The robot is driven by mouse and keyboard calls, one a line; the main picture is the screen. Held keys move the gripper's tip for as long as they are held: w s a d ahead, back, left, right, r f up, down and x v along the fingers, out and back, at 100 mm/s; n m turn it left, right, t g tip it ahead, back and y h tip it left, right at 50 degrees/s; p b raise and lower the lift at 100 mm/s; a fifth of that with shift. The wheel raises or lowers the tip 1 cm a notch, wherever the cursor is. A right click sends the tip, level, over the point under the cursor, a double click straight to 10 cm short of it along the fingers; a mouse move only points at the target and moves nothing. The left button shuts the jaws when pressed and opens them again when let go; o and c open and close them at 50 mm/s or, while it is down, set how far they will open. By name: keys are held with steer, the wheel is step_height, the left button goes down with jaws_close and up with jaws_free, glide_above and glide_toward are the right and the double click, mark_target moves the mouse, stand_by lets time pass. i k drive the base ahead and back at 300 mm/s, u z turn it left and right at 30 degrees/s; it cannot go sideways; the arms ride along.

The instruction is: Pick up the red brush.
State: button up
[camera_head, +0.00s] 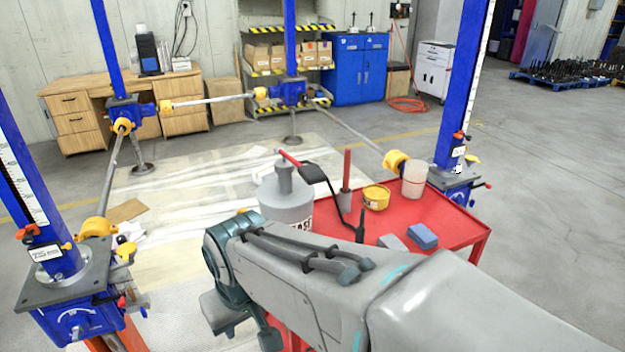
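An upright red handle (347,168) with a grey lower part stands on the red cart (445,215), and it looks like the red brush. Grey parts at the arm's end, around my gripper (243,322), point down at the lower left, well apart from the brush. The fingers are not clear enough to tell open from shut.
A grey canister (286,205) with a pump and black hose stands left of the brush. A yellow tin (376,197), a whitish cup (414,180) and a blue block (422,236) are to its right. Blue jack columns (465,85) with yellow-jointed shafts surround the area.

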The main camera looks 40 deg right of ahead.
mark_target(346, 163)
steer(key=z, duration=0.1)
steer(key=i, duration=0.2)
steer(key=z, duration=1.35)
